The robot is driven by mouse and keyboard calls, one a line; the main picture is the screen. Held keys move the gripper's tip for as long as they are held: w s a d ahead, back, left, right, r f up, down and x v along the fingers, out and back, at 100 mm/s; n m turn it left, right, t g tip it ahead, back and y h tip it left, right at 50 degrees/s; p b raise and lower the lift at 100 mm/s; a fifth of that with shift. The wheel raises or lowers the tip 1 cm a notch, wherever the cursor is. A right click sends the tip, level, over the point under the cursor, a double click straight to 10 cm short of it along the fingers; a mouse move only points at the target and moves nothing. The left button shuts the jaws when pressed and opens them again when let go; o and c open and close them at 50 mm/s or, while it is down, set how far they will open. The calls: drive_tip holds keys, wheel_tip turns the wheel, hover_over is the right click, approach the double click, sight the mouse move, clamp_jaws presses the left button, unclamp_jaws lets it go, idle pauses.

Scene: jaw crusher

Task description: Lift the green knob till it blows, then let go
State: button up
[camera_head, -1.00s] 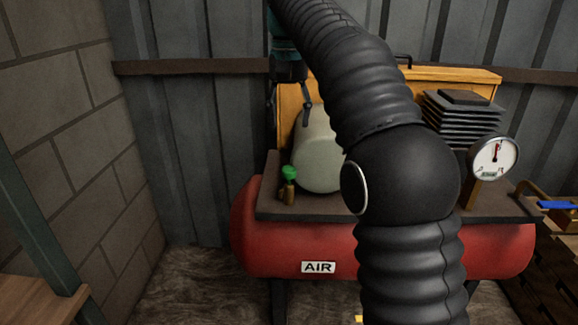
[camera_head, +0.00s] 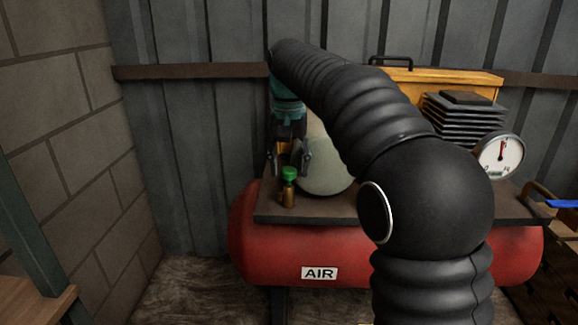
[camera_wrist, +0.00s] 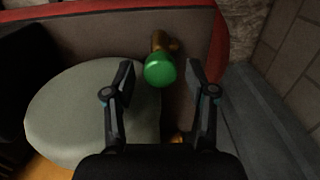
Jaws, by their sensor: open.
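The green knob (camera_head: 289,173) sits on top of a small brass valve (camera_head: 288,193) at the left end of the red AIR tank's dark top plate. In the wrist view the green knob (camera_wrist: 160,69) shows just beyond and between my fingertips, with its brass body (camera_wrist: 160,42) behind it. My gripper (camera_wrist: 160,78) is open and empty, one finger on each side of the knob's line. In the head view my gripper (camera_head: 288,158) is just above and behind the knob. Whether a finger touches the knob I cannot tell.
The red tank (camera_head: 390,250) stands against a corrugated wall. A pale rounded motor housing (camera_head: 325,170) stands right of the knob, close to my finger. A finned block (camera_head: 463,112) and round gauge (camera_head: 499,156) are farther right. A block wall (camera_head: 60,150) is at the left.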

clamp_jaws()
drive_tip(key=shift+r, duration=0.15)
drive_tip(key=r+p, duration=0.1)
drive_tip(key=p, duration=0.1)
drive_tip(key=shift+r+p, duration=0.1)
drive_tip(key=shift+p, duration=0.2)
unclamp_jaws()
